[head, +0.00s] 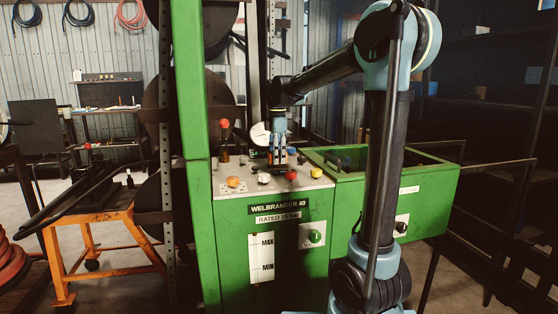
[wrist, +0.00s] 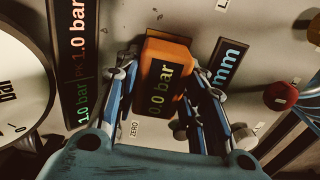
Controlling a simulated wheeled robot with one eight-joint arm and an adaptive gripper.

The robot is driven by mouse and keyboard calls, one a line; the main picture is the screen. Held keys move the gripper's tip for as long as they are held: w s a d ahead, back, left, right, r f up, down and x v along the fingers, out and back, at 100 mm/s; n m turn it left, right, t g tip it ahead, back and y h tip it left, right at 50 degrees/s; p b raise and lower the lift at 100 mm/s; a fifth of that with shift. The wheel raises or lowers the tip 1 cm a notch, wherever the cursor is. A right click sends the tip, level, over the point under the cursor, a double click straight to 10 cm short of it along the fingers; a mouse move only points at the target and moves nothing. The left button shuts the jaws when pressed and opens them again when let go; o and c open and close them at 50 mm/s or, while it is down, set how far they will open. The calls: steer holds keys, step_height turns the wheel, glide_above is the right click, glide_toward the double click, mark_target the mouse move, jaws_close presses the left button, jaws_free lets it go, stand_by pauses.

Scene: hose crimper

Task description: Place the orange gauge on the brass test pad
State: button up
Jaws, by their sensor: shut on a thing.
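The orange gauge (wrist: 165,52) is a small block with a dark display reading 0.0 bar. In the wrist view it sits between the two fingers of my gripper (wrist: 160,105), which is shut on it. In the head view my gripper (head: 277,158) points down over the back of the green machine's grey top panel (head: 210,195). The gauge is mostly hidden by the fingers there. I cannot tell if it touches the panel. I cannot make out the brass test pad for certain in either view.
A tan-orange round piece (head: 233,182), a white knob (head: 264,178), a red knob (head: 291,174) and a yellow knob (head: 316,172) stand on the panel. A red-topped lever (head: 224,124) rises at left.

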steer(key=shift+f, duration=0.5)
steer(key=shift+f, duration=0.1)
steer(key=o, duration=1.3)
steer(key=shift+c, duration=0.2)
step_height(320, 180, up, 12)
steer(key=shift+r, duration=0.15)
